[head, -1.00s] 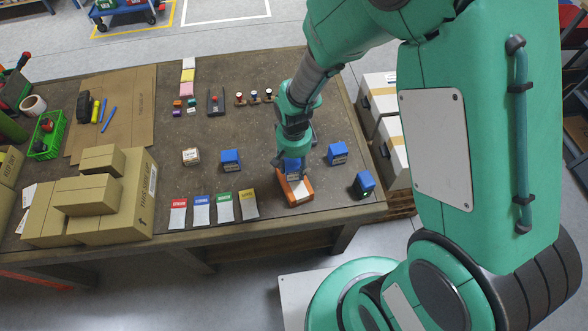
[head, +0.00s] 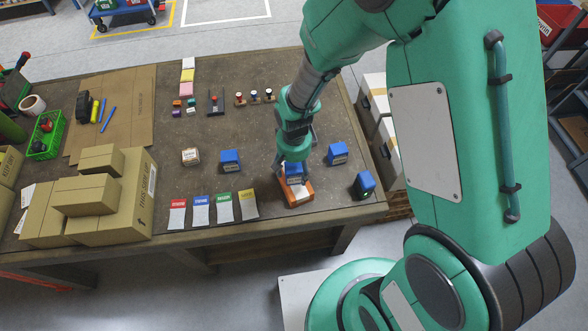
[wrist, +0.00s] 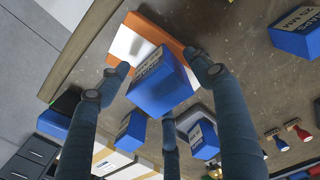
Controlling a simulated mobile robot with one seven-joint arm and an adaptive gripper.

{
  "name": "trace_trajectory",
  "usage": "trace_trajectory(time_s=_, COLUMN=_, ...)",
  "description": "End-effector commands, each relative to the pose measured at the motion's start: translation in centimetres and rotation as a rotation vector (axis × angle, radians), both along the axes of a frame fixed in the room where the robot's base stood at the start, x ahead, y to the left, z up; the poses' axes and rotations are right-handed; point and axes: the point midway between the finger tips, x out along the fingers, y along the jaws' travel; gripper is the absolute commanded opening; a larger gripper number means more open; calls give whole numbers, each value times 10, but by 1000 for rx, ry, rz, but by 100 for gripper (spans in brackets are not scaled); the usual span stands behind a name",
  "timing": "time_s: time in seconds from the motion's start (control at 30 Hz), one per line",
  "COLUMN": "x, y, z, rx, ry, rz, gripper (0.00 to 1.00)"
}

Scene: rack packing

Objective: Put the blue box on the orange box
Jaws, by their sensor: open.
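The orange box (head: 299,198) with a white top lies near the table's front edge. A blue box (head: 295,180) sits on it, and appears to rest on its top. My gripper (head: 293,172) is open around the blue box. The wrist view shows my gripper's fingers (wrist: 165,90) spread on its sides, with visible gaps; the far contact is hidden.
Other blue boxes stand left (head: 230,161), right (head: 337,153) and at the front right corner (head: 364,185). A small white-labelled box (head: 191,157) stands further left. Colored cards (head: 223,208) lie along the front edge. Cardboard boxes (head: 110,200) fill the left side.

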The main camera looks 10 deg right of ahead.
Motion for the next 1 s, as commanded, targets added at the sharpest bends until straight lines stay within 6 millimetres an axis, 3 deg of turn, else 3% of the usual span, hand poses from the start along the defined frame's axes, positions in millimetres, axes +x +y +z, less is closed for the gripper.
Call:
trace_trajectory(time_s=0.37, x=1, y=0, z=17, rx=0, ry=-1, rz=0, gripper=65)
trace_trajectory(time_s=1.0, x=0, y=0, z=111, rx=0, ry=-1, rz=0, gripper=65)
